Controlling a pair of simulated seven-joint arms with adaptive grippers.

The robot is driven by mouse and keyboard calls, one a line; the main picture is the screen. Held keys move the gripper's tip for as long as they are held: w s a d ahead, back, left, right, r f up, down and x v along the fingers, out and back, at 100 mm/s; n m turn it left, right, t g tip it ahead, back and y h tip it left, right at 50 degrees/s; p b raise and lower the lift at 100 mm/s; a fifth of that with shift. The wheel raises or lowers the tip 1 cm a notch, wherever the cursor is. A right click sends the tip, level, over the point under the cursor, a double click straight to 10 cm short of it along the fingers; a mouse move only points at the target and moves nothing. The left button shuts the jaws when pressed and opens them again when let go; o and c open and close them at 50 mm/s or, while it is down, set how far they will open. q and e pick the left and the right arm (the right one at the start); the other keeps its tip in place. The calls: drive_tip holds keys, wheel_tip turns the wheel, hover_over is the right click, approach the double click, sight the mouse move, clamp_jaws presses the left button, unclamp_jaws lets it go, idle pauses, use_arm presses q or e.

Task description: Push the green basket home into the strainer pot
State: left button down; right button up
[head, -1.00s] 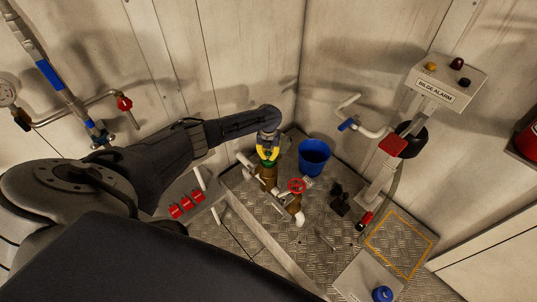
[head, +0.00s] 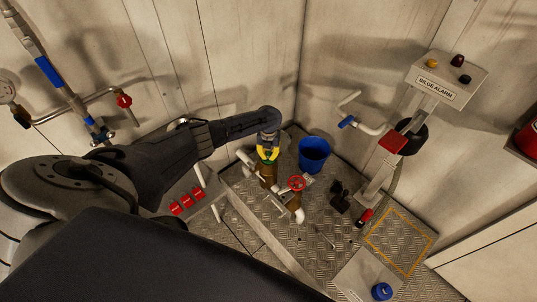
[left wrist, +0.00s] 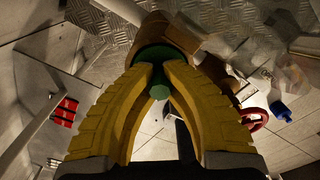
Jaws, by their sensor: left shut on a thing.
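The brown strainer pot (head: 268,178) stands on the metal plate platform, below my left gripper (head: 267,158). The green basket (head: 268,162) shows as a thin green rim at the pot's mouth. In the left wrist view, the basket (left wrist: 153,54) sits in the mouth of the pot (left wrist: 184,38). The yellow fingers of my left gripper (left wrist: 163,70) are shut on the basket's green grip, whose end shows between them. How deep the basket sits is partly hidden by the fingers. My right gripper is not in view.
A red valve wheel (head: 297,184) and white pipe stand close to the right of the pot. A blue bucket (head: 314,154) is behind it. The bilge alarm post (head: 375,185) is at the right.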

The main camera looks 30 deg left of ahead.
use_arm(q)
drive_tip(key=shift+f, duration=0.35)
drive_tip(key=c, duration=1.5)
unclamp_jaws()
drive_tip(key=shift+o, duration=0.2)
drive_tip(key=shift+r, duration=6)
